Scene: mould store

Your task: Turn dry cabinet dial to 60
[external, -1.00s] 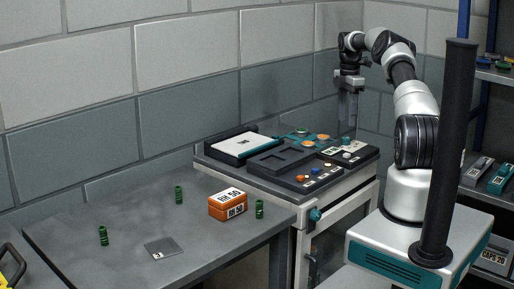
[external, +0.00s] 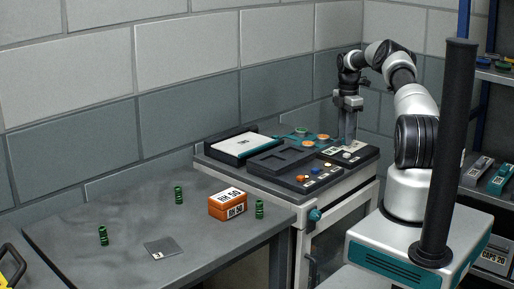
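The dry cabinet (external: 345,197) stands right of the table, with a black panel on its top. A pale label plate (external: 333,151) lies at the panel's back right. The small teal dial seen on this plate earlier is now hidden behind my gripper (external: 347,141). My gripper points straight down, with its fingertips at or just above the plate. I cannot tell whether the fingers are around the dial or touching it. Their gap is too small to make out. The dial's setting cannot be read.
A teal knob (external: 315,214) is on the cabinet's front. Small coloured knobs (external: 301,179), a white knob (external: 347,155), a black tray (external: 283,160) and a white-topped pad (external: 240,145) crowd the top. The table (external: 110,204) holds an orange box (external: 228,204) and green cylinders (external: 179,195).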

